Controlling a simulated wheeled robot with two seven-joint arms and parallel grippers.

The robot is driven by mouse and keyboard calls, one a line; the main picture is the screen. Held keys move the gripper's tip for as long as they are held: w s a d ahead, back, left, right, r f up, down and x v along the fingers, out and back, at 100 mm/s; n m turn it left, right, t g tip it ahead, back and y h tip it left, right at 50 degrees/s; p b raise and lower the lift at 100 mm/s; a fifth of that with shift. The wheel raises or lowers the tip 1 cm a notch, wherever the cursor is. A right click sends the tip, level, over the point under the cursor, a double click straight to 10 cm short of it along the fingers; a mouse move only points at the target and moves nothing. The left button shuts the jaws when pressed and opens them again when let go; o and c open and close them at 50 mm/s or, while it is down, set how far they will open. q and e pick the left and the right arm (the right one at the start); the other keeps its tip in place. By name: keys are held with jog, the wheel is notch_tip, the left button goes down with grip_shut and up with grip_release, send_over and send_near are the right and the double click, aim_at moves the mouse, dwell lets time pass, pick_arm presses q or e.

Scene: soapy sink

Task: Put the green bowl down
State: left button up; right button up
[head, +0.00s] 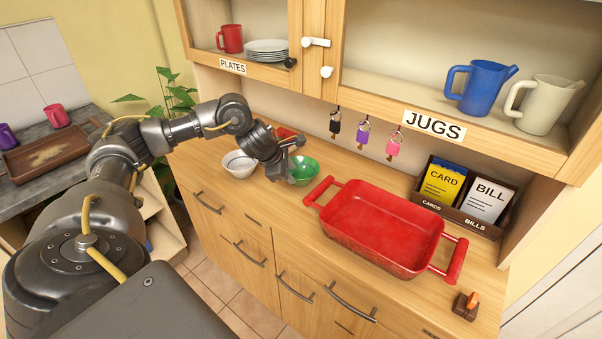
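The green bowl (306,171) is upright at the counter, left of the red tray. My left gripper (291,158) is at the bowl's left rim and overlaps it in the picture. The fingers are small and dark here, so I cannot tell whether they are closed on the rim or apart. I cannot tell whether the bowl's base rests on the wood or hangs just above it. My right gripper is not in view.
A white bowl (239,164) stands left of the green bowl, under my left arm. A red tray with handles (440,232) fills the counter to the right. A card and bill box (463,216) stands behind it. Keys (363,134) hang below the shelf.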

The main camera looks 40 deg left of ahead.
aim_at(300, 179)
pick_arm(q)
jog(key=shift+w+d+f+p, duration=0.25)
jog(key=shift+w+f+p, duration=0.2)
jog(key=shift+f, duration=0.1)
jog(key=x, duration=0.2)
jog(key=p+x, duration=0.1)
jog(key=shift+w+d+f, duration=0.25)
jog(key=shift+w, duration=0.15)
jog(key=shift+w+f, duration=0.1)
jog(key=shift+f, duration=0.15)
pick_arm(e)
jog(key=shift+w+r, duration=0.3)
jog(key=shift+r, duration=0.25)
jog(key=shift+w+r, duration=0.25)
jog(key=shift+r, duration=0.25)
pick_arm(q)
jog(key=shift+c, duration=0.3)
grip_shut()
